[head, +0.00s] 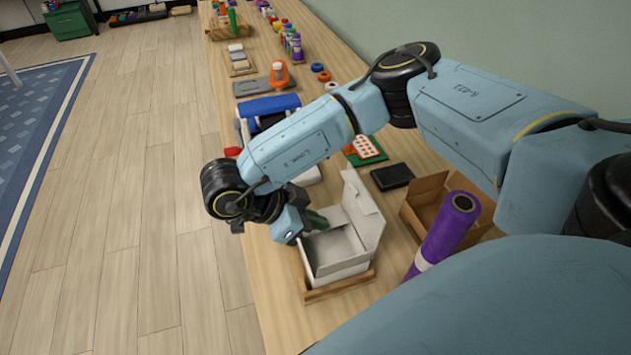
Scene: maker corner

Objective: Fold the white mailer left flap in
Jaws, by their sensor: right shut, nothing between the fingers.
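The white mailer (340,264) is an open box on a wooden base (340,288) on the bench. Its lid stands raised on the right side. My right gripper (318,222) is shut and empty at the mailer's far left corner, with the fingers over or just inside the edge. The wrist hides part of that corner, and I cannot tell whether the fingers touch the card. The left flap cannot be made out clearly. My left gripper is not in view.
A brown cardboard box (424,204) and a purple roll (444,232) stand close right of the mailer. A black flat case (392,177) lies behind it. Tools and bottles fill the far bench. The bench's left edge is near the mailer.

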